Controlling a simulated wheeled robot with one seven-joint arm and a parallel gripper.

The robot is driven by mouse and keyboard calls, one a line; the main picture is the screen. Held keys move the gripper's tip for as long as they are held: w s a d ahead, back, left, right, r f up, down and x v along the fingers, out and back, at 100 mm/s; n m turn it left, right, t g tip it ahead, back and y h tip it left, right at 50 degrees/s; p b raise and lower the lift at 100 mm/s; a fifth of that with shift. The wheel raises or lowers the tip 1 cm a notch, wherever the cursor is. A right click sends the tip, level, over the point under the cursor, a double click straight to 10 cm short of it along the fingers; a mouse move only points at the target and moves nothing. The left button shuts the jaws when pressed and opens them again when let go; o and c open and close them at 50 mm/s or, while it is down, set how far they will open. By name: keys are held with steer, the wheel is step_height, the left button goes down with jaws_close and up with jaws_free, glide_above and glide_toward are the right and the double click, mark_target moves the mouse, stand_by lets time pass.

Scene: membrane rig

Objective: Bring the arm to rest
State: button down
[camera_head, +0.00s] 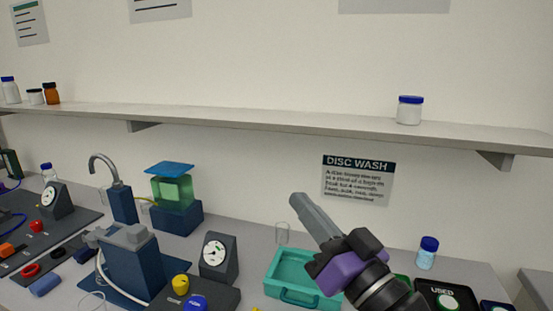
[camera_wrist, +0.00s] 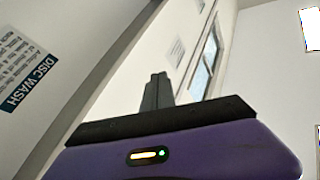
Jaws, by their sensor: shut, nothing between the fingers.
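My gripper (camera_head: 298,200) is shut and empty. In the head view it is raised above the bench, its grey fingers pointing up and to the left, in front of the wall beside the disc wash sign (camera_head: 358,179). My purple wrist body is at the lower right of the fingers, in front of part of the teal tray. In the wrist view the gripper's closed fingers (camera_wrist: 158,78) stick up past the black edge of the purple housing, with only wall and window behind them.
A shelf (camera_head: 270,121) runs across the wall above my gripper, with a blue-lidded jar (camera_head: 409,111) on it. Below are a teal tray (camera_head: 285,292), a dial gauge (camera_head: 219,257), a glass (camera_head: 282,233), a blue-capped bottle (camera_head: 427,253) and a black tray marked USED (camera_head: 434,287).

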steer(key=s+d+f+m+t+h, duration=0.4)
steer(key=s+d+f+m+h, duration=0.5)
steer(key=s+d+f+h, duration=0.4)
steer(key=s+d+f+n+g, duration=0.1)
steer(key=s+f+n+g, duration=0.2)
steer(key=s+f, duration=0.5)
steer(key=s+d+f+n+g+y+b, duration=0.1)
steer(key=s+f+n+g, duration=0.2)
steer(key=s+f, duration=0.6)
steer(key=s+g, duration=0.1)
steer(key=s, duration=0.7)
steer(key=shift+s+d+f+n+g+y, duration=0.2)
steer(key=shift+s+d+n+g+y, duration=0.1)
steer(key=shift+s, duration=0.1)
